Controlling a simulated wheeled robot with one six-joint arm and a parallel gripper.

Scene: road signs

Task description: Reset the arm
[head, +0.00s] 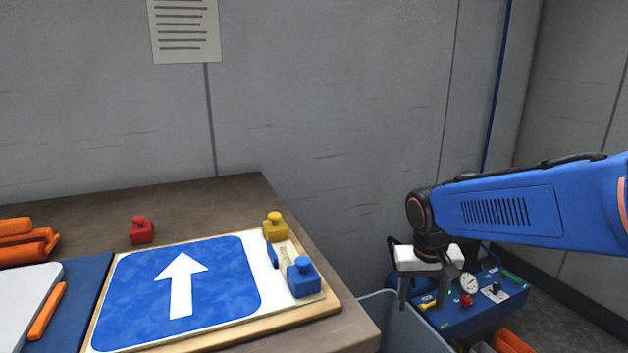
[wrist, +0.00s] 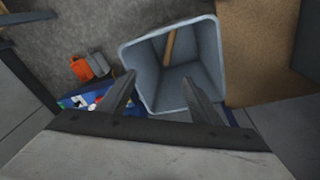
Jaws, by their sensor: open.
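My arm reaches in from the right in the head view. My gripper (head: 422,300) points down beyond the right edge of the table. In the wrist view my gripper (wrist: 159,78) has its two fingers spread apart with nothing between them. It is over or near a grey bin (wrist: 207,42), whose rim also shows in the head view (head: 405,325). A wooden stick or handle (wrist: 169,46) lies inside the bin. How high the fingers are above the rim, I cannot tell.
The table (head: 335,285) holds a blue arrow sign (head: 225,265), red (head: 142,231), yellow (head: 275,227) and blue (head: 304,278) knobbed blocks, and orange pieces (head: 25,240). A blue control panel (head: 480,300) with a gauge is behind the gripper. The grey wall (head: 330,110) stands behind.

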